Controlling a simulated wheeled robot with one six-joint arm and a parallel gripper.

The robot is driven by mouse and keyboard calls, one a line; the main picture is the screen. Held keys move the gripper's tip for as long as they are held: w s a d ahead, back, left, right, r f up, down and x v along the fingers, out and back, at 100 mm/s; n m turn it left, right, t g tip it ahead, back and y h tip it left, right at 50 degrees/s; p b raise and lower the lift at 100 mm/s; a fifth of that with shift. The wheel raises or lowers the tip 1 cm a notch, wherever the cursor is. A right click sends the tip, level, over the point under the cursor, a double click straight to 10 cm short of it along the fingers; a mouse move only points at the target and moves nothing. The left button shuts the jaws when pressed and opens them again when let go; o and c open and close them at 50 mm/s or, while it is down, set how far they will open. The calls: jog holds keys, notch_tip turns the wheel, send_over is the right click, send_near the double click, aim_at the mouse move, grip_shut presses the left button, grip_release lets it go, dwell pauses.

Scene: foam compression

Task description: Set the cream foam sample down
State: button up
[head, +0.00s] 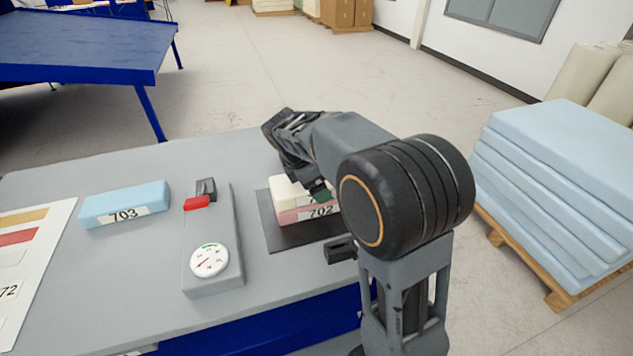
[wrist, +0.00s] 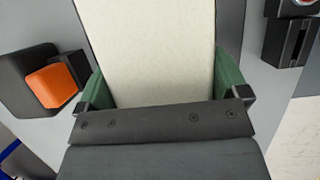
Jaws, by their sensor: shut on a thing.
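The cream foam sample (head: 288,188) is between the green fingertips of my gripper (head: 312,188), which is shut on it. In the wrist view the pale foam (wrist: 160,45) fills the space between both green fingers (wrist: 165,92). In the head view it appears directly above a pink foam block (head: 292,216) on a dark mat (head: 282,241). A label reading 702 shows at the front, partly hidden by my arm. I cannot tell whether the cream foam touches the pink one.
A blue foam block (head: 125,206) labelled 703 lies on the grey table (head: 130,275). A grey gauge device (head: 212,245) with a dial and red part stands left of the mat. A small black block (head: 340,248) sits beside the mat. Blue foam sheets (head: 560,185) are stacked right.

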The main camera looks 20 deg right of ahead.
jog(key=shift+f, duration=0.2)
jog(key=shift+f, duration=0.2)
jog(key=o, duration=0.6)
jog(key=shift+f+b, duration=0.2)
jog(key=shift+b, duration=0.55)
